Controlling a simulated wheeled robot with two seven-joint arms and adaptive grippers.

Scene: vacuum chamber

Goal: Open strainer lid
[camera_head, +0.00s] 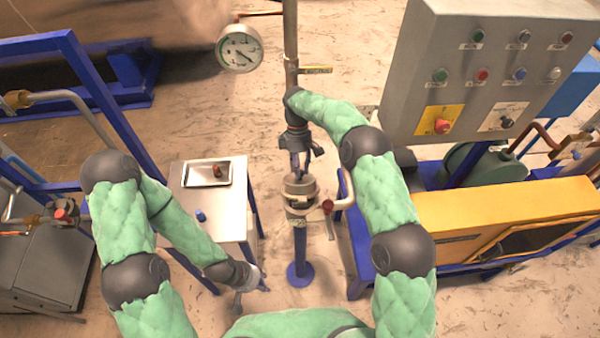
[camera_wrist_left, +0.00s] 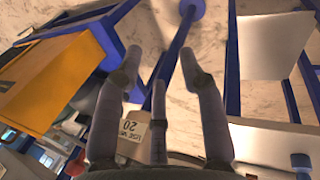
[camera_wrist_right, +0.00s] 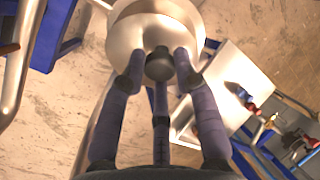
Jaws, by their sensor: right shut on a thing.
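The strainer (camera_head: 299,207) stands on a blue post in the middle of the head view. Its round metal lid (camera_wrist_right: 150,30) fills the top of the right wrist view, with a dark knob (camera_wrist_right: 159,64) on it. My right gripper (camera_head: 298,170) points down over the lid, and in the right wrist view its fingers close around the knob. The lid appears to sit on the strainer body. My left gripper (camera_head: 245,296) is empty and lower in the head view, left of the blue post. In the left wrist view its fingers (camera_wrist_left: 160,70) are spread apart.
A grey control panel (camera_head: 485,70) and yellow cabinet (camera_head: 510,220) stand at right. A pressure gauge (camera_head: 239,48) hangs behind the strainer.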

